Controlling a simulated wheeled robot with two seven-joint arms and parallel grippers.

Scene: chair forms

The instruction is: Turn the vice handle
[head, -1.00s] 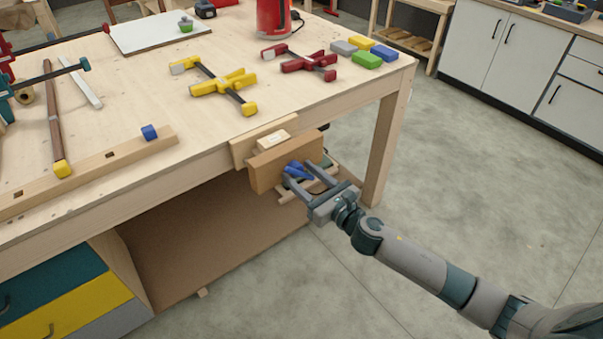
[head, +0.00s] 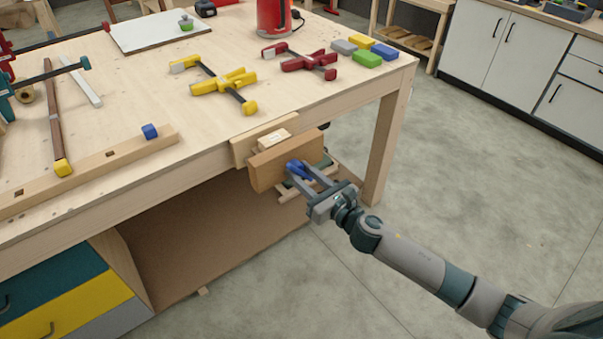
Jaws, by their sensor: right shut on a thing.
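The wooden vice (head: 283,165) is fixed to the front edge of the workbench, near its right corner. A small pale wood block (head: 274,140) sits between its jaws. The blue vice handle part (head: 297,170) shows in front of the brown front jaw. My right gripper (head: 304,173) comes from the lower right and is shut on the blue handle part, with its fingers to either side of it. The fingers partly hide the handle. My left gripper is not in view.
The workbench top (head: 150,90) holds a yellow clamp (head: 222,84), a red clamp (head: 300,62) and several coloured blocks. A bench leg (head: 385,150) stands just right of the vice. The floor (head: 480,190) on the right is clear.

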